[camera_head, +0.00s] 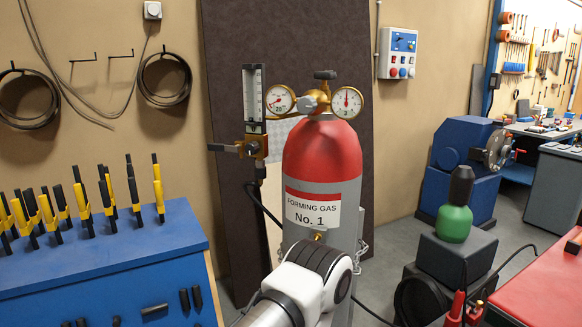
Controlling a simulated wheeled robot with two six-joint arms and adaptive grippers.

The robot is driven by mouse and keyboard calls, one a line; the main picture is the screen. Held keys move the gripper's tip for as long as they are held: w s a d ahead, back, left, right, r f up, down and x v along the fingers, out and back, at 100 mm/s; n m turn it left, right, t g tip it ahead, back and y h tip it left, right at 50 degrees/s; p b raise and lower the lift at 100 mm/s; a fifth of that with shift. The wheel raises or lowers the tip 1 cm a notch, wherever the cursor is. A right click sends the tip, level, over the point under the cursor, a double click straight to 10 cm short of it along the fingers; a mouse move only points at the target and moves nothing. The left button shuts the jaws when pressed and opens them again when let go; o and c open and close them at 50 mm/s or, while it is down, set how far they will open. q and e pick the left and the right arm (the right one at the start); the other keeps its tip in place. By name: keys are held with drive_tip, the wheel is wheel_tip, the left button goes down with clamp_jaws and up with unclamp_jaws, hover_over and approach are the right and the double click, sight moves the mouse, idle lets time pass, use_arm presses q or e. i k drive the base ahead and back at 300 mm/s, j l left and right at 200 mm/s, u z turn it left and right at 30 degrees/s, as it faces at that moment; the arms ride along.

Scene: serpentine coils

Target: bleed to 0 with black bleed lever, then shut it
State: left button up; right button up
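A red-topped grey gas cylinder (322,165) stands upright in the middle, labelled "FORMING GAS No. 1". On top is a brass regulator with a black knob (325,74), a left gauge (280,99) and a right gauge (346,102). The right gauge's needle points roughly up; its exact reading is too small to tell. Left of the gauges stands a clear flow tube (254,96) on a brass block. A dark lever (223,148), seemingly the bleed lever, sticks out left from that block, roughly level. My white arm crosses the cylinder's lower front; neither gripper shows.
A blue rack (110,262) with yellow-and-black tools stands at left. A dark panel (385,60) is behind the cylinder. A green bottle (454,222) sits on a dark box at right, near a red tabletop (545,290). A hose runs down behind the cylinder.

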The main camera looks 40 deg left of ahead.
sight(211, 147)
drive_tip(key=u, duration=1.6)
